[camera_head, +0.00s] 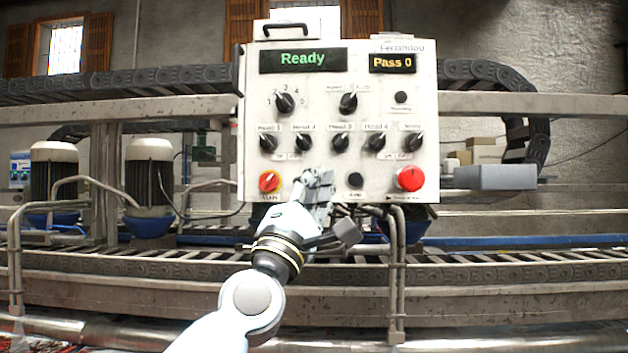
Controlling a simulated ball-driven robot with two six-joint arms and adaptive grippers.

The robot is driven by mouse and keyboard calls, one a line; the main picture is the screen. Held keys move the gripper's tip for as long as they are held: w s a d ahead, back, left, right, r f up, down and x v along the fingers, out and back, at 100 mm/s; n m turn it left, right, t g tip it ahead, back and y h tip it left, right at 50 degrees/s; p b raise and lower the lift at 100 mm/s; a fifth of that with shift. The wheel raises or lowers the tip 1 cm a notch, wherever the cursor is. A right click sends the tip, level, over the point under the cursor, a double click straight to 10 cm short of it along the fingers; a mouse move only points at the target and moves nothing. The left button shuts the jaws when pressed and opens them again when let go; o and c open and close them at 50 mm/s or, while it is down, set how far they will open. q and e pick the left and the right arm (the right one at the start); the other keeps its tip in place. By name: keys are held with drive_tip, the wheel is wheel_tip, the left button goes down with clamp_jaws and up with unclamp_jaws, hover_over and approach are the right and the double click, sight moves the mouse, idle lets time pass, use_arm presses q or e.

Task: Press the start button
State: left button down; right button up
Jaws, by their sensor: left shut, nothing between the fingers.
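The white control panel (322,65) faces me, with its display (303,60) reading "Ready". My left gripper (319,180) is shut and empty in front of the panel's bottom row, between a red-and-yellow knob (269,181) and a small black button (355,180). It covers that part of the panel. I see no button clearly marked start; one may be hidden behind the gripper. I cannot tell whether the fingertips touch the panel. My right gripper is not in view.
A large red button (409,178) is at the panel's lower right. Several black selector knobs fill the rows above, and a second display (392,63) reads "Pass 0". A grey box (495,177) juts out at right. Rails and cable chains run behind and below.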

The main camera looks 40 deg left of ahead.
use_arm(q)
drive_tip(key=shift+w+a, duration=0.1)
drive_tip(key=shift+w, duration=0.05)
idle(0.7)
drive_tip(key=shift+w+a, duration=0.1)
drive_tip(key=shift+w, duration=0.15)
